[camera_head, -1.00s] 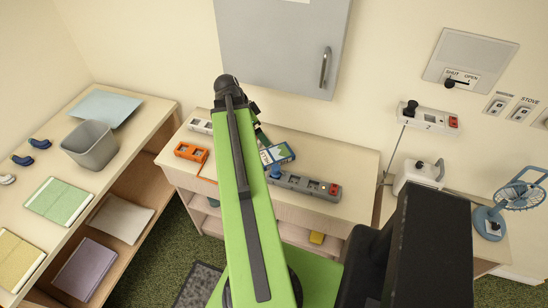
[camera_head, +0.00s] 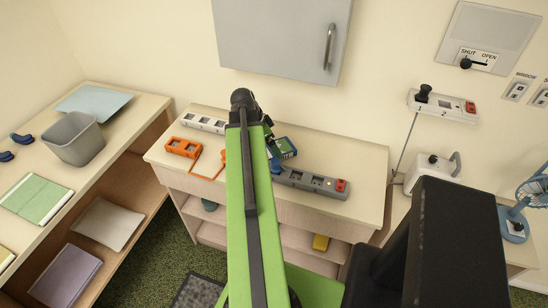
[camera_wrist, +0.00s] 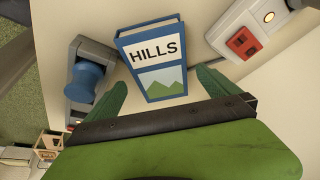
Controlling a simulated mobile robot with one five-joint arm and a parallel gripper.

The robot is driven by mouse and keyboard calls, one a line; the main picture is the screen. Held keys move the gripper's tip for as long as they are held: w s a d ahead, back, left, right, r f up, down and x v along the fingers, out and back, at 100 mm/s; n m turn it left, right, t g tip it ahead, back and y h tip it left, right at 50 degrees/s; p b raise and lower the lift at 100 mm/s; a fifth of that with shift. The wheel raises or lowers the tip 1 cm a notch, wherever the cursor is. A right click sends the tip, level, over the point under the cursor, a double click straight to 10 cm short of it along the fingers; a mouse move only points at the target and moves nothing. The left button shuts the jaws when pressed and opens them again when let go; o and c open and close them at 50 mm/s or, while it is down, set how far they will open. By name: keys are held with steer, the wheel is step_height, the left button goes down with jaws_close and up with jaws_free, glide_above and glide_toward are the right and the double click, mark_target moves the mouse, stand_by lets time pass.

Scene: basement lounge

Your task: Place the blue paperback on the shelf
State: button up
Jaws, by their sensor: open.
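Open shelves (camera_head: 215,230) are under the desk, and another open shelf (camera_head: 137,197) is under the left counter.
A grey bin (camera_head: 74,138) stands on the left counter. A wall cabinet (camera_head: 283,35) hangs above.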

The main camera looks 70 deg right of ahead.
steer(key=b+x, duration=0.1)
steer(key=x, duration=0.2)
steer(key=shift+f+b, duration=0.15)
steer(key=shift+b, duration=0.2)
steer(key=c, duration=1.7)
step_height(320, 180, up, 10)
steer(key=p, duration=1)
